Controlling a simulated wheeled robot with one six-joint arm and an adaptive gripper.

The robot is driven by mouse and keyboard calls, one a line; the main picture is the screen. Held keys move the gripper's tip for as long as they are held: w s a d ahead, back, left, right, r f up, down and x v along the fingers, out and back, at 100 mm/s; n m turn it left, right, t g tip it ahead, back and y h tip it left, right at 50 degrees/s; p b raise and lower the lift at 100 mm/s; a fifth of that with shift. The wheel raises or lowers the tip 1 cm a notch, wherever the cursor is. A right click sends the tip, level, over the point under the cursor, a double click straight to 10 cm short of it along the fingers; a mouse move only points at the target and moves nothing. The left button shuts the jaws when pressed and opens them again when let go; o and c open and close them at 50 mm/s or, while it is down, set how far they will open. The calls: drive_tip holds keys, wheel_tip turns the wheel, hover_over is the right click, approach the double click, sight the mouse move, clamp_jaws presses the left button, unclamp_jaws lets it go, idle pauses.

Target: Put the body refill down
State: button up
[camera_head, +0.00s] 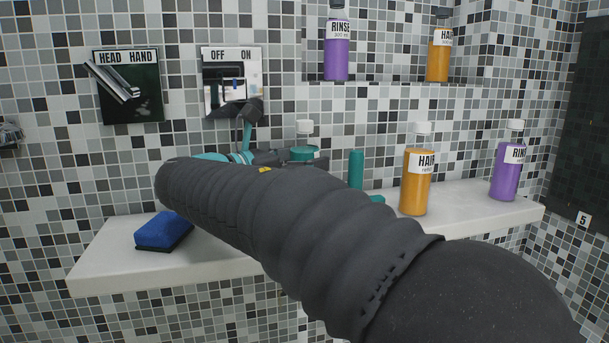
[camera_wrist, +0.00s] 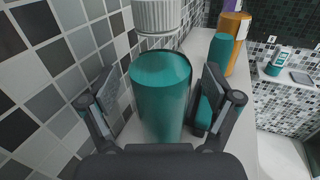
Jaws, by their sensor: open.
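The body refill appears to be the teal bottle with a white ribbed cap (camera_head: 303,153). In the head view my arm hides its lower part and its label cannot be read. In the wrist view the teal bottle (camera_wrist: 160,100) stands upright between the two fingers of my gripper (camera_wrist: 157,95), over the white ledge (camera_head: 100,262). The fingers are open on either side of it, with a small visible gap on the left. The bottle's base is hidden by my gripper, so I cannot tell its contact with the ledge.
A teal cylinder (camera_head: 356,168), an orange hair bottle (camera_head: 415,185) and a purple rinse bottle (camera_head: 507,172) stand to the right. A blue sponge (camera_head: 163,230) lies at the left. The tiled wall (camera_wrist: 60,60) is close on the left in the wrist view.

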drive_tip(key=c, duration=1.5)
drive_tip(key=shift+r, duration=0.1)
